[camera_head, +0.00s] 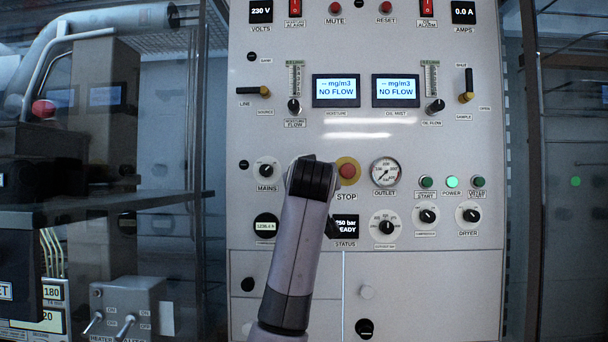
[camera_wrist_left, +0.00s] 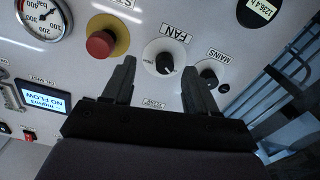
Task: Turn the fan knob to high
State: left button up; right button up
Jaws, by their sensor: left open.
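The fan knob (camera_wrist_left: 165,64) is a black knob on a white round dial, under an upside-down FAN label in the left wrist view. A light pointer mark shows on it, but I cannot read its setting. My left gripper (camera_wrist_left: 158,72) is open, its two dark fingers on either side of the knob in that picture. I cannot tell whether they touch the panel; nothing is held. In the head view my left arm and wrist cover the fan knob, and the fingertips are hidden. My right gripper is not in view.
The red STOP button (camera_head: 347,171) on its yellow plate is close beside my wrist. The MAINS knob (camera_head: 266,171) is on the other side. An outlet gauge (camera_head: 386,172) and several knobs lie farther right. A dark shelf (camera_head: 110,207) stands at left.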

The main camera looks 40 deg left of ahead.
pick_arm(q)
jog(key=w+a+r+p, duration=0.2)
jog(key=w+a+p, duration=0.1)
jog(key=a, duration=0.3)
jog(key=shift+w+r+n, duration=0.3)
jog(key=shift+w+n, duration=0.1)
jog(key=shift+w, duration=0.1)
jog(key=shift+c, duration=0.4)
jog(key=c, duration=1)
